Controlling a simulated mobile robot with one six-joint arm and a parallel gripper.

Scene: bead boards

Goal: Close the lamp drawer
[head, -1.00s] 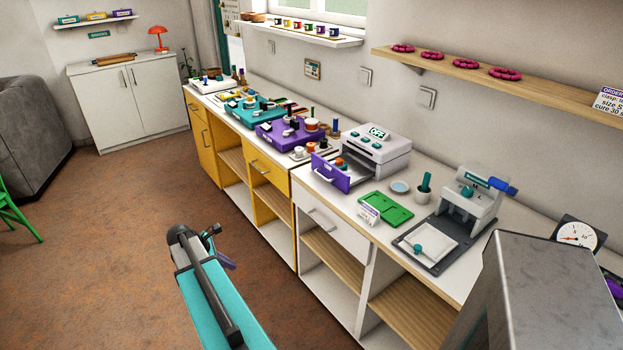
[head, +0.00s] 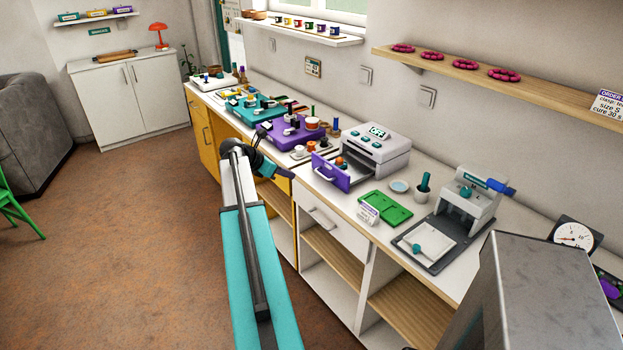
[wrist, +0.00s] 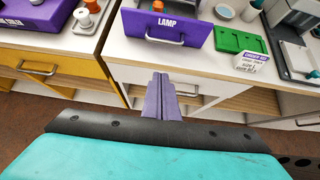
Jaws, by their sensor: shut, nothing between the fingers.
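The lamp drawer (head: 331,175) has a purple front and a pale handle. It stands pulled out of the white lamp unit (head: 384,150), whose display reads OFF. An orange piece (head: 341,163) shows inside the drawer. In the wrist view the drawer front (wrist: 165,28), labelled LAMP, faces me at the top middle, with its handle (wrist: 165,40) low on the front. My gripper (head: 287,174) is shut and empty, left of the drawer. In the wrist view my purple fingers (wrist: 159,78) point at the drawer front, with a visible gap between.
A purple bead board (head: 290,135) and small pots stand left of the drawer. A press (head: 470,200) stands further right. The counter's front edge runs below the drawer.

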